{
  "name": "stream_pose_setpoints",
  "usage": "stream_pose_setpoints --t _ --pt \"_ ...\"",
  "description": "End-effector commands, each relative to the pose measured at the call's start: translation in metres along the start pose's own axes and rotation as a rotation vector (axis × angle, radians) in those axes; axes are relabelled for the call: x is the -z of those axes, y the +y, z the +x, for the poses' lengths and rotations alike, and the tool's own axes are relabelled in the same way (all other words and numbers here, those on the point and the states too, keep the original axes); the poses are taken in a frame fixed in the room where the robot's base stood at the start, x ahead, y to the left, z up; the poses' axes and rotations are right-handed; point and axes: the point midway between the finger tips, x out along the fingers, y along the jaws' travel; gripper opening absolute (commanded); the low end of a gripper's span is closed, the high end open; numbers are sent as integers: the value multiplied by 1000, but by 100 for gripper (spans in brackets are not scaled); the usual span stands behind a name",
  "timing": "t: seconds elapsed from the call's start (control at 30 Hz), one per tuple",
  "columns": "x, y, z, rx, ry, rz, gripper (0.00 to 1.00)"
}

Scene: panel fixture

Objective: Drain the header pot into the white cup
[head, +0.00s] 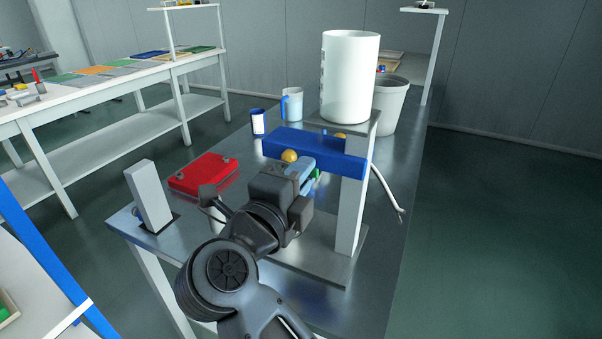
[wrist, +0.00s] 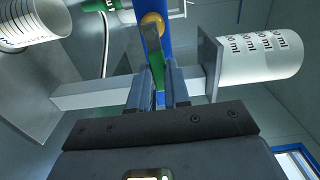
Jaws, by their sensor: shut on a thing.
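The header pot (head: 350,78) is a tall white cylinder on a plate atop a grey post. In the wrist view it lies sideways at the right (wrist: 262,58), with printed markings. My gripper (head: 308,172) is at the blue crossbar (head: 315,150) below the pot. Its fingers (wrist: 157,88) are shut on a green lever (wrist: 155,68), mostly hidden in the head view. A white open vessel (head: 390,103) stands behind the pot; I cannot tell if it is the white cup. A ringed white vessel (wrist: 30,24) shows in the wrist view.
A white tube (head: 385,188) hangs right of the post (head: 350,215). A pale mug with a blue handle (head: 292,105) and a small blue-white cup (head: 258,122) stand behind the crossbar. A red box (head: 204,173) and a grey upright block (head: 148,196) are at left.

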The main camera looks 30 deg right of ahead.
Motion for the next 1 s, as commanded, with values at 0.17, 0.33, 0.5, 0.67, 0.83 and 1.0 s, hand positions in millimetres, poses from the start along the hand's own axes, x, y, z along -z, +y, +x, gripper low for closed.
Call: stream_pose_setpoints --t 0.17,0.33,0.5,0.67,0.83,1.0 --pt "0 3 0 -2 2 29 0" --pt "0 4 0 -3 2 38 0" --pt "0 4 0 -4 2 38 0" --pt "1 4 0 -4 2 37 23" --pt "0 3 0 -2 1 37 39" --pt "0 2 0 -1 1 38 43"
